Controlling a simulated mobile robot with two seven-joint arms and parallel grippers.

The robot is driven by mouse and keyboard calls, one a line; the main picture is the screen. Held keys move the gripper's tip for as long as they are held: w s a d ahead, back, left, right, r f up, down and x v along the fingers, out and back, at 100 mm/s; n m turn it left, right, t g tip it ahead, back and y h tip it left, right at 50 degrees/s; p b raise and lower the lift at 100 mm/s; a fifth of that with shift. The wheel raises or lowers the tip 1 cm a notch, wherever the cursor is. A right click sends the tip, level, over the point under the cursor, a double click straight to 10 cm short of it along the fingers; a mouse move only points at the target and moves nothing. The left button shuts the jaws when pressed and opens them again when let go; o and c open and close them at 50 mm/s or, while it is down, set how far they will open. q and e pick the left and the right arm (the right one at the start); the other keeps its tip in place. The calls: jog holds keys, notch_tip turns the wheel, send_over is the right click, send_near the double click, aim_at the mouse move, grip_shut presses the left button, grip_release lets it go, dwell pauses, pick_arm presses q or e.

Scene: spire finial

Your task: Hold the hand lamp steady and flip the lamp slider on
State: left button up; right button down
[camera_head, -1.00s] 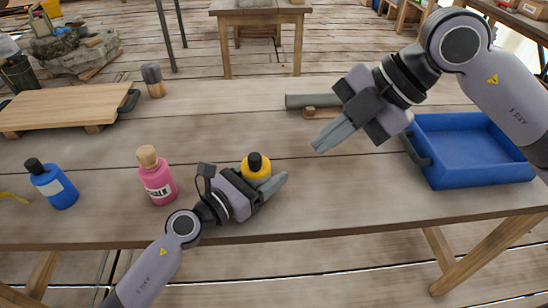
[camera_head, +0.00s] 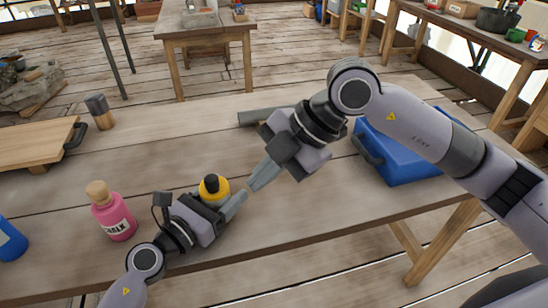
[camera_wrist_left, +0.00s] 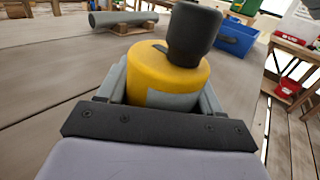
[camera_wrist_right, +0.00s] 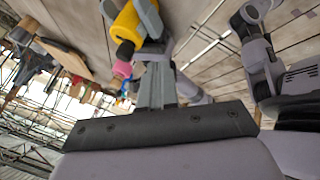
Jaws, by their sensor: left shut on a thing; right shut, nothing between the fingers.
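The hand lamp has a yellow body (camera_head: 214,188) with a black top, and it stands upright near the table's front edge. It also shows in the left wrist view (camera_wrist_left: 165,75) and, at an angle, in the right wrist view (camera_wrist_right: 128,22). My left gripper (camera_head: 232,205) is shut around the lamp's yellow body. My right gripper (camera_head: 256,184) is shut and empty, its fingertips just right of the lamp, close to the left fingers. In the right wrist view its closed fingers (camera_wrist_right: 157,85) point toward the lamp. I cannot make out the slider.
A pink chalk bottle (camera_head: 113,213) stands left of the lamp, and a blue bottle (camera_head: 10,240) stands farther left. A blue tray (camera_head: 405,165) sits at the right behind my right arm. A grey cylinder (camera_head: 262,116) lies at the back.

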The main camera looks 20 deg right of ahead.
aim_at(212, 184)
jog(key=shift+w+a+f, duration=0.55)
jog(key=shift+w+a, duration=0.05)
jog(key=shift+a, duration=0.2)
jog(key=shift+w+a+f, duration=0.55)
jog(key=shift+a, duration=0.3)
jog(key=shift+w+a+f, duration=0.55)
jog(key=shift+w+a, duration=0.05)
jog(key=shift+a, duration=0.2)
jog(key=w, duration=0.2)
jog(key=shift+w+d, duration=0.1)
jog(key=shift+w, duration=0.2)
